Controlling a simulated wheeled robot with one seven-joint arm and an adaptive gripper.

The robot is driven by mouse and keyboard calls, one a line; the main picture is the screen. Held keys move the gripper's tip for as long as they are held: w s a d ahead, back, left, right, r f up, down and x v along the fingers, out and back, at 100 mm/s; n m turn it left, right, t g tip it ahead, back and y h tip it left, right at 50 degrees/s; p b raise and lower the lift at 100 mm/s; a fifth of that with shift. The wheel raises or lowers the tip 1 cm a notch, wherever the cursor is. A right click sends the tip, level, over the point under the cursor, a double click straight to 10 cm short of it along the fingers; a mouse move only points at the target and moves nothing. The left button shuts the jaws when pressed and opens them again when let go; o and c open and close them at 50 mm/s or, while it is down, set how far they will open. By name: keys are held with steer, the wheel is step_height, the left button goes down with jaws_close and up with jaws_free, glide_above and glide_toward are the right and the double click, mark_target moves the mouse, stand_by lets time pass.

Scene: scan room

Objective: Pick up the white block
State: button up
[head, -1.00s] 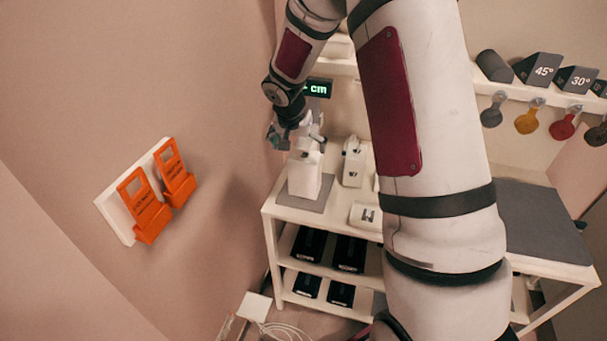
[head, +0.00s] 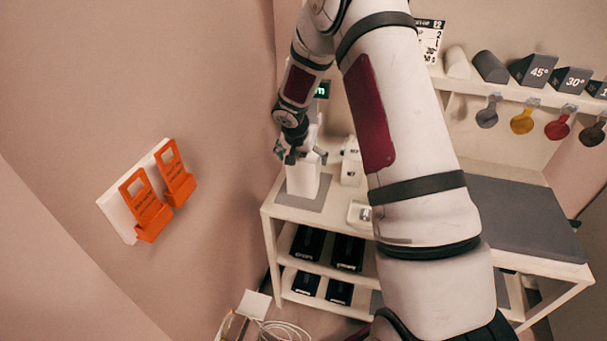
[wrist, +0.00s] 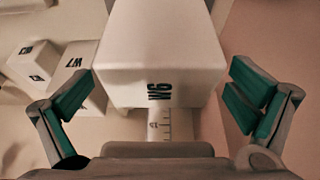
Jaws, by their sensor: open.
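A tall white block (head: 303,180) stands upright on a grey mat at the left end of the white table. It fills the upper middle of the wrist view (wrist: 160,50), with a dark label, seemingly W6, on its near edge. My gripper (head: 302,155) is at the block's upper part in the head view. In the wrist view its green-padded fingers (wrist: 165,82) are spread wide, one on each side of the block. Gaps show between both fingers and the block, and nothing is held. The block's lower part is hidden in the wrist view.
Other white blocks stand nearby, one marked W7 (wrist: 80,80) and a smaller one (wrist: 32,62) to the left in the wrist view. A wall rises close left of the table, with orange holders (head: 150,205). A small display (head: 322,89) stands behind the block.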

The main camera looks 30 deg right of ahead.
steer(key=c, duration=1.8)
steer(key=shift+c, duration=0.8)
steer(key=shift+r, duration=0.1)
